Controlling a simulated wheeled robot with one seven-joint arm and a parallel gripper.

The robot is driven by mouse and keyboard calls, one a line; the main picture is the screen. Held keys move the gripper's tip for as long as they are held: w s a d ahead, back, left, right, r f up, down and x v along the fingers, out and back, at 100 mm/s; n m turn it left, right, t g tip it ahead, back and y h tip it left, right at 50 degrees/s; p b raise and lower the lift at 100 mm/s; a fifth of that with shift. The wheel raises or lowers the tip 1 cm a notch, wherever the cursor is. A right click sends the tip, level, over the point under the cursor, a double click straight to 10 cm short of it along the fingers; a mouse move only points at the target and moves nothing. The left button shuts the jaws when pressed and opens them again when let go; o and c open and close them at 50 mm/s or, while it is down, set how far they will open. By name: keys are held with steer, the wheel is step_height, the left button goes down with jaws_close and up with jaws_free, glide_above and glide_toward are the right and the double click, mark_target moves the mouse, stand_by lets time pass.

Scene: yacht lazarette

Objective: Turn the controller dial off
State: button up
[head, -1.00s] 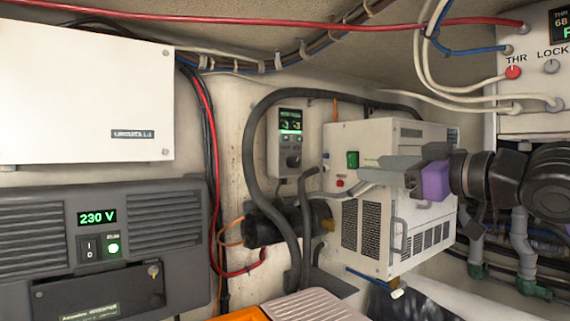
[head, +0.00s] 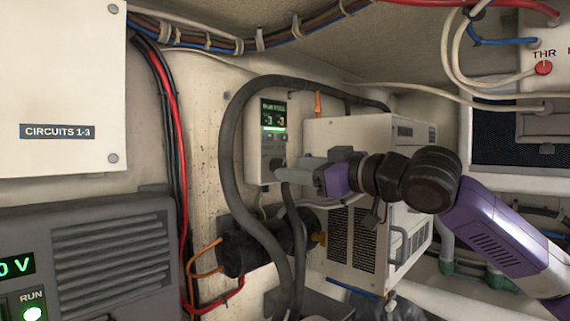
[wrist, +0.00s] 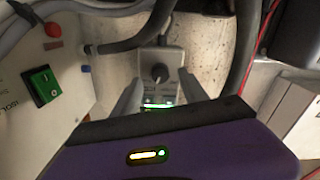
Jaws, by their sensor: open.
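The controller (head: 268,113) is a pale grey box on the back wall with a lit green display on its upper part. In the head view my gripper (head: 278,166) is in front of the controller's lower part and largely hides the dial. My gripper (wrist: 159,85) is open, with one finger on each side of the dial. I cannot tell whether the fingers touch it, nor which mark the dial points to.
A thick dark hose (head: 228,150) loops close to the left of the controller. A white unit (head: 350,133) stands on its right; its green switch (wrist: 41,85) and red button show in the wrist view. Red and black cables (head: 173,130) run down the wall at left.

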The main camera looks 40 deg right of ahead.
mark_target(278, 166)
steer(key=w, duration=0.3)
steer(key=shift+w+p, duration=0.1)
steer(key=shift+p, duration=0.2)
jaws_close()
